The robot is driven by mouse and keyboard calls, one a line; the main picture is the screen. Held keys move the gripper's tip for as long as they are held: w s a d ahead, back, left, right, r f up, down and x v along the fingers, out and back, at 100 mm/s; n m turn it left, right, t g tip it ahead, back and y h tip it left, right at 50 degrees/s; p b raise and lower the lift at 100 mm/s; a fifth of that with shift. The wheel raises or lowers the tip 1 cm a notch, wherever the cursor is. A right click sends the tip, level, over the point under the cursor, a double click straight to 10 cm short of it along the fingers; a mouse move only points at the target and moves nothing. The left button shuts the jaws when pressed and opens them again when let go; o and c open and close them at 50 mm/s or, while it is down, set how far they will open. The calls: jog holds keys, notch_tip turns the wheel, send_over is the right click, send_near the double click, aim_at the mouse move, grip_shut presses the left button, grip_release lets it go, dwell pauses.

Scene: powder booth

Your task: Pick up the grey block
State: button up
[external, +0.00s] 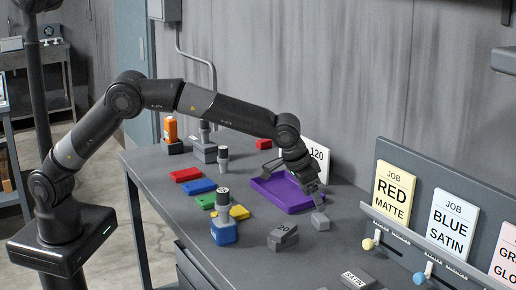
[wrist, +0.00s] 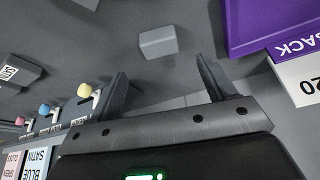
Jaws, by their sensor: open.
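A small light grey block (external: 320,221) rests on the dark grey bench, just right of the purple tray. In the wrist view the block (wrist: 158,41) lies beyond the fingertips, roughly between their lines, and nothing touches it. My gripper (external: 313,187) reaches down above and slightly behind the block in the external view. Its two fingers (wrist: 161,68) are spread apart with nothing between them.
The purple tray (external: 262,193) stands left of the block, with a white 120 card (external: 316,158) behind it. A darker grey piece marked 20 (external: 283,237) sits front left. Colored blocks and stamps crowd the bench's left; a job-card rack (external: 400,238) stands right.

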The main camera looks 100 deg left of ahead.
aim_at(320, 217)
jog(key=x, duration=0.7)
jog(key=shift+a+f, duration=0.1)
jog(key=shift+f, duration=0.1)
jog(key=c, duration=1.1)
